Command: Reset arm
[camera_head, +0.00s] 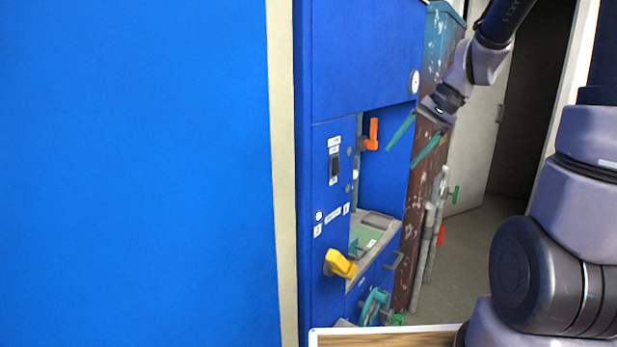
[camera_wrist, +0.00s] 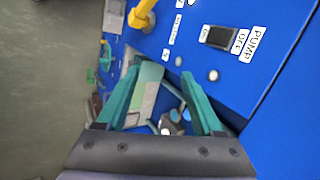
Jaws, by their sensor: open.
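My gripper (camera_head: 406,149) is open and empty, in front of the recess of a blue machine (camera_head: 362,60). Its two teal fingers point down and left in the head view. In the wrist view the fingers of my gripper (camera_wrist: 162,88) spread apart with nothing between them, over the recess. My arm reaches in from the upper right. An orange handle (camera_head: 372,135) stands at the recess, left of the fingers and apart from them. A yellow handle (camera_head: 341,264) sits lower on the panel and also shows in the wrist view (camera_wrist: 142,16).
A black switch (camera_head: 335,166), labelled PUMP in the wrist view (camera_wrist: 218,37), is on the panel. A teal valve wheel (camera_head: 373,306) and grey pipes (camera_head: 430,235) are lower down. A large blue panel (camera_head: 135,170) fills the left. Floor (camera_head: 470,240) shows at right by a dark doorway.

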